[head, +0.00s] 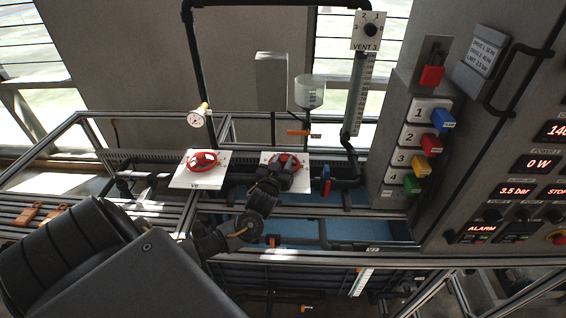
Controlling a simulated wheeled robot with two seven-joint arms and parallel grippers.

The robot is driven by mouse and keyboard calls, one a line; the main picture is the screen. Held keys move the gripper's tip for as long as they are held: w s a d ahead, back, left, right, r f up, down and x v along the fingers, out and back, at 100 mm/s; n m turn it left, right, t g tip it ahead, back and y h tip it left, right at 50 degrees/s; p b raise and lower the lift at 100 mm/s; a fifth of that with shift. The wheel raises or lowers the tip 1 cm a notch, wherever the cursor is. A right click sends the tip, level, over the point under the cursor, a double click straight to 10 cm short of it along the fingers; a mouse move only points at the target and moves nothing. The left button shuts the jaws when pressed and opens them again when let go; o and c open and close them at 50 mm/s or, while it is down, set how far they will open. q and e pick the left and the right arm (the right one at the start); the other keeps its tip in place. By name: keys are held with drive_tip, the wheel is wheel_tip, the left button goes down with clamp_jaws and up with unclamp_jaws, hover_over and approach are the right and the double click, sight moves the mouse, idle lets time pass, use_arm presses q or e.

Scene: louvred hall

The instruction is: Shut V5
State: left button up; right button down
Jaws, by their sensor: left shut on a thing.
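A red handwheel (284,161) sits on a white plate (267,158) in the middle of the head view. My left gripper (288,168) is shut on this wheel, and its fingers and wrist cover much of it. I cannot read a label on this plate, as my arm covers its lower part. A second red handwheel (202,162) sits on another white plate (180,181) to the left, with a small label at its lower edge that looks like V6. Nothing touches that wheel. My right gripper is not in view.
A round gauge (196,119) and dark pipes stand behind the wheels. A blue-handled valve (326,180) is right of the gripped wheel. A grey panel with numbered coloured levers (431,146) and a control cabinet (491,137) stand at the right. Frame rails run in front.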

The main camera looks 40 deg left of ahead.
use_arm(q)
drive_tip(key=o, duration=1)
drive_tip(key=shift+s+d+f, duration=0.1)
drive_tip(key=shift+s, duration=0.1)
drive_tip(key=b+v, duration=0.3)
drive_tip(key=v, duration=0.6)
drive_tip(key=shift+s+d+b, duration=0.1)
drive_tip(key=shift+s+b, duration=0.15)
drive_tip(key=shift+b, duration=0.05)
drive_tip(key=shift+s+d, duration=0.1)
drive_tip(key=shift+s, duration=0.25)
